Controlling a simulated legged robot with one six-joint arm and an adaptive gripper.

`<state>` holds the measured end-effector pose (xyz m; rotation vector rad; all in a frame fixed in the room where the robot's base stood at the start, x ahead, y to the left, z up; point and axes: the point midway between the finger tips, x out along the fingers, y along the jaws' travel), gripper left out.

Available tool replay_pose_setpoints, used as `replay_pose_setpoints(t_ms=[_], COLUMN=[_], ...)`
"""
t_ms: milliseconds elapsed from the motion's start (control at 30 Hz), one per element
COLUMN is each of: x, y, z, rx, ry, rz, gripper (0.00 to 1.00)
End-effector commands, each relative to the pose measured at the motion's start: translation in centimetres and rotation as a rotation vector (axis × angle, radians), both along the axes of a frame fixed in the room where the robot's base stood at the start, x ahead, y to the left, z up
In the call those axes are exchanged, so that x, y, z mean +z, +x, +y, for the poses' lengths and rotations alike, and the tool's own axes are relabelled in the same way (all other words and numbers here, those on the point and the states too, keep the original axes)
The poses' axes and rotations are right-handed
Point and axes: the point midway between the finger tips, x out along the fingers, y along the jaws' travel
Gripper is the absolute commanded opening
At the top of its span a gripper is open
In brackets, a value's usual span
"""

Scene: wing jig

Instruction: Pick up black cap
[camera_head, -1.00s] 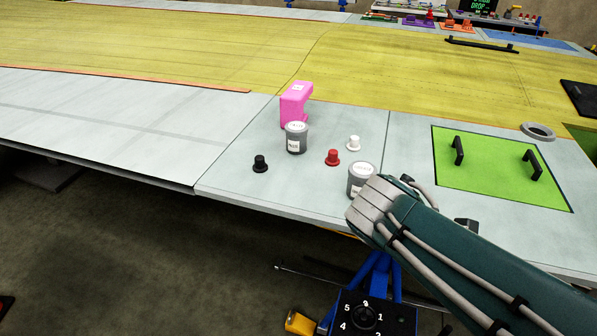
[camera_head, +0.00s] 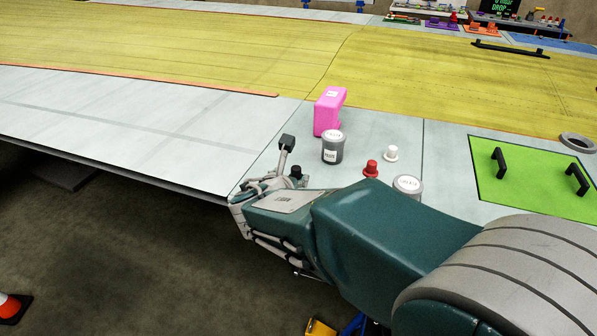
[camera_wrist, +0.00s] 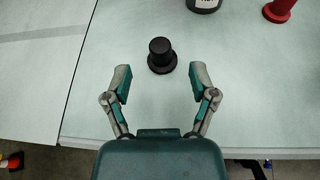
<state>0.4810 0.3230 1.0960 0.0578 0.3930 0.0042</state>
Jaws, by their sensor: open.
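The black cap (camera_wrist: 161,52) stands upright on the pale panel in the wrist view, with a wide brim and a narrower top. My gripper (camera_wrist: 159,78) is open and empty, its two fingers spread with the cap just beyond and between their tips. In the head view my gripper (camera_head: 272,170) is low over the panel's front edge, and only the top of the black cap (camera_head: 296,171) shows behind it.
A red cap (camera_head: 371,168), a white cap (camera_head: 391,153), a grey jar (camera_head: 332,150) and a pink block (camera_head: 328,112) stand nearby. Another grey jar (camera_head: 407,186) is partly hidden by my arm. A green plate with black handles (camera_head: 530,182) lies right.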

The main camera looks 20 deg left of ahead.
Motion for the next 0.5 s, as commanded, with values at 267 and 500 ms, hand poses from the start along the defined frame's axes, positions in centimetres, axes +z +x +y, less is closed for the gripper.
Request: replay_pose_setpoints(t_ms=[267,500], x=[-1.4,-1.7], y=[3.8,4.6], z=[-0.2,-0.2], rx=[-0.004,-0.002], ry=[0.003,0.005], rz=[0.0,0.0], gripper=[0.74,0.74])
